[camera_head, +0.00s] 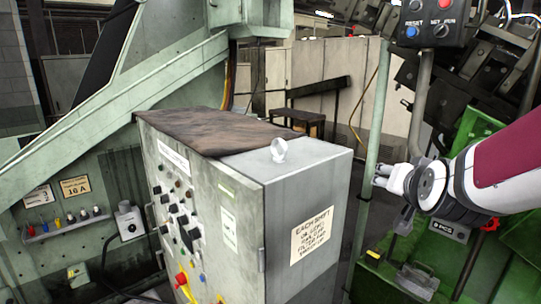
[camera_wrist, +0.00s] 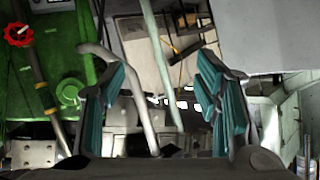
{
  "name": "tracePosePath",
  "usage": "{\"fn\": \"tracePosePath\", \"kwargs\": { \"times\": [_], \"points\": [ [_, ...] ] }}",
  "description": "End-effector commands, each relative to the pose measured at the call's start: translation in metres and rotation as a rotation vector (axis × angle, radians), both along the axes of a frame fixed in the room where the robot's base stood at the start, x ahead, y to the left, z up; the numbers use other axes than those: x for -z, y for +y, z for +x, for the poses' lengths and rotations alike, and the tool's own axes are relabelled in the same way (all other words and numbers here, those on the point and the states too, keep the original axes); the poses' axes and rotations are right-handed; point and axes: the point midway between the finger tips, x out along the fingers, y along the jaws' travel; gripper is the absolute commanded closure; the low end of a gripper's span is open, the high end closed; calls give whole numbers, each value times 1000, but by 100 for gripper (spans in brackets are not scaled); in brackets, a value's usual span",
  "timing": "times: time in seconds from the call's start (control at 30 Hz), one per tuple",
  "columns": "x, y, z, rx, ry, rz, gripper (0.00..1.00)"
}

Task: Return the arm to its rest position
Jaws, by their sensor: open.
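My arm reaches in from the right edge in the head view, with a maroon link and a black wrist. My gripper (camera_head: 381,176) points left there, a short way right of the control cabinet and near a pale green upright pole (camera_head: 371,140). In the wrist view my gripper (camera_wrist: 172,105) shows two teal-padded fingers spread wide apart. Nothing is held between them. Machine parts and pipes show beyond the gap.
The grey control cabinet (camera_head: 307,235) has a dark cloth (camera_head: 200,128) and a pale knob (camera_head: 279,150) on top. A button box (camera_head: 432,22) hangs at upper right. Green machinery (camera_head: 480,125) stands behind my arm. A red handwheel (camera_wrist: 18,34) is at upper left in the wrist view.

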Motion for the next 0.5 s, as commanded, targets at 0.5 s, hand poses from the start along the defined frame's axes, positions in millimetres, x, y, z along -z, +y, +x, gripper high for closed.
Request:
{"fn": "tracePosePath", "kwargs": {
  "times": [0.5],
  "points": [
    [11, 80, -201, -369, 558, -121, 43]
  ]
}}
